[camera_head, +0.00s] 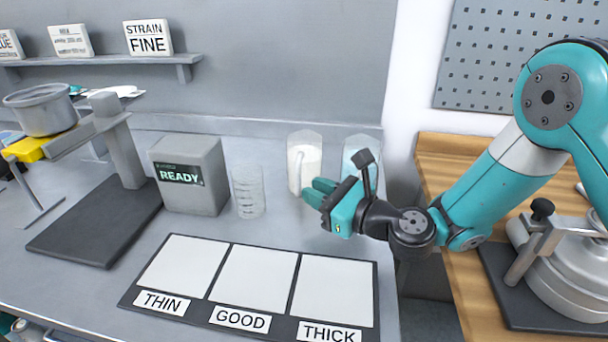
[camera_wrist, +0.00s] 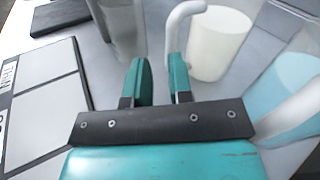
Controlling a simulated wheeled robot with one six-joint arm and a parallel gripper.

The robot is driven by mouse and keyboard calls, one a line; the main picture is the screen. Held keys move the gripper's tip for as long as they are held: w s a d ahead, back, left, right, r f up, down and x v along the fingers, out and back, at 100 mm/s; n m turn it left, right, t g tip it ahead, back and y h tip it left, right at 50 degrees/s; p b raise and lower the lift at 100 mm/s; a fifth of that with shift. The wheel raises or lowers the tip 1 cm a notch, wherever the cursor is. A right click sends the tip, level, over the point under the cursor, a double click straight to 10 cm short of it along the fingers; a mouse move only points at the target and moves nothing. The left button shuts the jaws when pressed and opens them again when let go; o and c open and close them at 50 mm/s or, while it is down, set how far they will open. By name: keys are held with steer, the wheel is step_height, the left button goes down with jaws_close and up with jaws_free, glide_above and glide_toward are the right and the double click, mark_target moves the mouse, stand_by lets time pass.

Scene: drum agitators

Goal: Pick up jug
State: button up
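A clear jug with white contents (camera_head: 304,165) stands on the grey counter, and a second clear jug with pale blue contents (camera_head: 353,158) stands to its right, partly hidden behind my gripper. In the wrist view the white jug (camera_wrist: 218,45) is ahead and to the right, with its pale handle arching toward my fingers. The blue jug (camera_wrist: 285,92) is at the right edge there. My gripper (camera_head: 316,192) is in front of the white jug. In the wrist view my gripper (camera_wrist: 160,75) has its teal fingers apart with nothing between them.
A clear graduated beaker (camera_head: 248,192) and a grey box reading READY (camera_head: 190,174) stand left of the jugs. A mat with THIN, GOOD and THICK panels (camera_head: 228,318) lies in front. A stand with a metal pot (camera_head: 42,110) is at far left, and a wooden counter (camera_head: 452,165) at right.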

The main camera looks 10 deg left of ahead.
mark_target(303, 169)
steer(key=shift+w+f+m+t, duration=0.35)
steer(key=shift+f+m+t, duration=0.05)
steer(key=shift+f+m, duration=0.45)
steer(key=shift+w+a+f+m, duration=0.1)
steer(key=shift+w+m, duration=0.15)
steer(key=shift+m, duration=0.2)
steer(key=p+x, duration=0.3)
steer(key=x, duration=0.3)
steer(key=shift+w+a, duration=0.3)
steer(key=shift+a, duration=0.1)
jaws_close()
